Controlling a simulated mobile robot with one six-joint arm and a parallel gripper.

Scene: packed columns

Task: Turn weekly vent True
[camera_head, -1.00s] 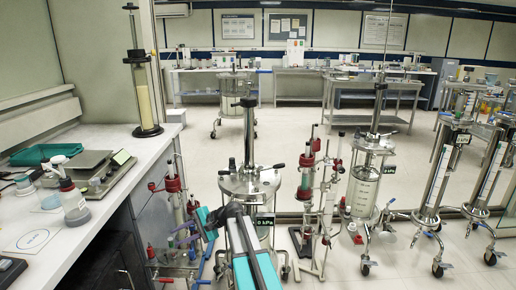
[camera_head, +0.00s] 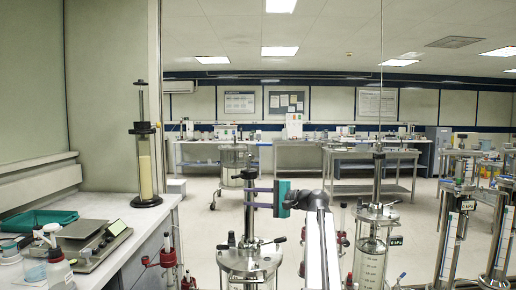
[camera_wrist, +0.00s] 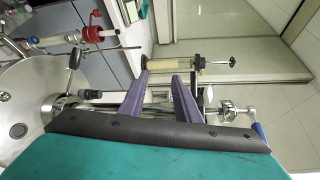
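No label reading "weekly" is legible, so I cannot tell which part is the weekly vent. The nearest steel column (camera_head: 250,262) stands low in the middle of the head view, with a vertical rod (camera_head: 249,220) and black fittings on its lid. Its round lid (camera_wrist: 25,100) shows at the left of the wrist view, with a black knob (camera_wrist: 86,94) and a black-handled lever (camera_wrist: 74,56). My gripper (camera_head: 248,198) is raised above the lid, beside the upper rod. Its purple fingers (camera_wrist: 160,76) are apart, with nothing clearly held. The teal gripper body hides part of the column.
A bench (camera_head: 140,225) at left holds a tall cream-filled column (camera_head: 145,170), a green tray (camera_head: 40,221) and a balance (camera_head: 90,243). A glass column (camera_head: 373,255) stands right of my arm, with several steel columns farther right. Open floor lies behind.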

